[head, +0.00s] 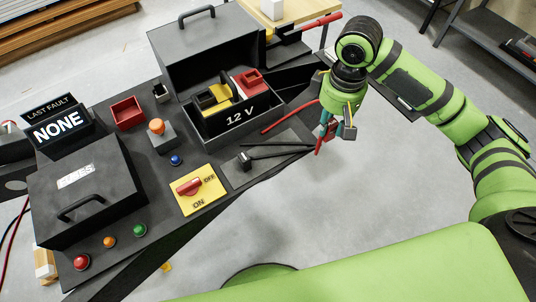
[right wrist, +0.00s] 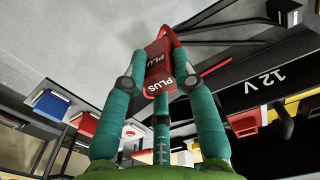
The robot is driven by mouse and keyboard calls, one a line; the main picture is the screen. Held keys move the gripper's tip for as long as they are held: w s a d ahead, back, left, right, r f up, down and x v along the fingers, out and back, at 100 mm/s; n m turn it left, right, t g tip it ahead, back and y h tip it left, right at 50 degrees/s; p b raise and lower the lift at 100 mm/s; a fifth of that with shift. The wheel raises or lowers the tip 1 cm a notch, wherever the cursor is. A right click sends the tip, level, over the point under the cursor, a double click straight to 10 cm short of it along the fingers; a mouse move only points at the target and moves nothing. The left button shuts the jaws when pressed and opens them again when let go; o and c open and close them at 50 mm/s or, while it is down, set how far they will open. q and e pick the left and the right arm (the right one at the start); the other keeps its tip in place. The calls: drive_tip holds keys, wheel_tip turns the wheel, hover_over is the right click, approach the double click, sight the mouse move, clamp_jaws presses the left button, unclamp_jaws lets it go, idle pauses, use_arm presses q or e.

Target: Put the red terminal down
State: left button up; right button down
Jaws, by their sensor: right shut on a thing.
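My right gripper (head: 327,130) is shut on the red terminal (head: 320,146), which hangs in the air off the right edge of the chassis. In the right wrist view the terminal (right wrist: 157,70) is red, marked PLUS, and sits between the teal fingertips. A red cable (head: 291,115) runs from beside the 12 V box towards my gripper; its far end is hidden. My left gripper is not in view.
A grey plate (head: 238,177) with a black clamp (head: 245,160) and black leads lies near the terminal. A yellow ON/OFF switch panel (head: 207,199), a red tray (head: 127,113) and an orange-topped button (head: 156,126) stand to the left. Open floor lies below my gripper.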

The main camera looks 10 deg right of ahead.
drive_tip(key=shift+w+f, duration=0.15)
drive_tip(key=shift+f, duration=0.25)
drive_tip(key=w+a+f, duration=0.2)
drive_tip(key=a, duration=0.1)
drive_tip(key=w+a+f+p, duration=0.1)
drive_tip(key=w+a+f, duration=0.3)
drive_tip(key=a, duration=0.1)
drive_tip(key=shift+w+a+f+p, duration=0.15)
drive_tip(key=shift+a+f+p, duration=0.05)
drive_tip(key=shift+a+p, duration=0.15)
drive_tip(key=shift+w+a+f, duration=0.1)
drive_tip(key=shift+f, duration=0.1)
wheel_tip(320, 180, down, 3)
drive_tip(key=shift+f+p, duration=0.1)
drive_tip(key=shift+p, duration=0.25)
drive_tip(key=shift+f, duration=0.35)
drive_tip(key=shift+f, duration=0.1)
drive_tip(key=c, duration=1)
unclamp_jaws()
